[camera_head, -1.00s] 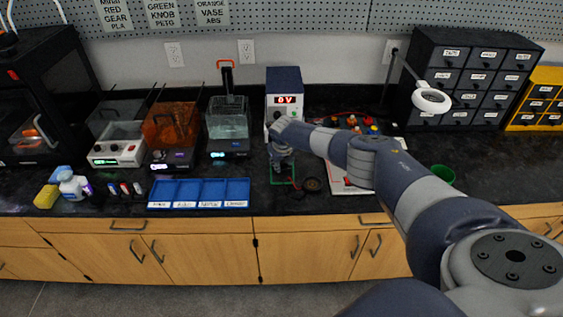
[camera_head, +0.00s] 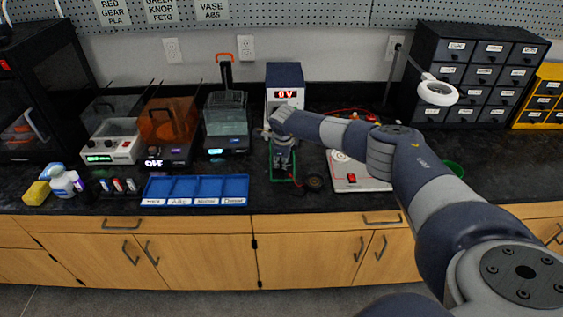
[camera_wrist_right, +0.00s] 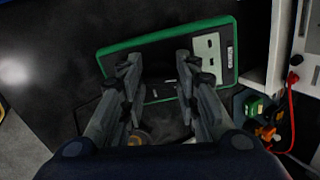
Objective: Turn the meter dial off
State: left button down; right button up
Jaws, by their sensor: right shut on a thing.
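The meter (camera_head: 271,172) is a dark handheld body with a green rim, lying on the black bench in front of the white power supply. In the right wrist view the meter (camera_wrist_right: 222,75) shows its pale screen to the right of my fingers. My right gripper (camera_head: 283,166) points down over the meter. In the wrist view my right gripper (camera_wrist_right: 158,66) has its two fingers either side of the meter's dark middle, shut on the dial. The dial is too dark to make out, so its setting cannot be read. My left gripper is not in view.
Behind the meter stands the power supply (camera_head: 285,95) with a red display. A blue tray (camera_head: 195,190) lies to the left and a white panel with a red switch (camera_head: 352,178) to the right. A small dark round thing (camera_head: 314,182) lies close by the meter.

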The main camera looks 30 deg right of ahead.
jog(key=shift+n+b, duration=0.5)
jog(key=shift+n, duration=0.6)
jog(key=o, duration=1.1)
jog(key=shift+c, duration=0.2)
jog(key=v, duration=1.2)
jog(key=shift+a, duration=0.15)
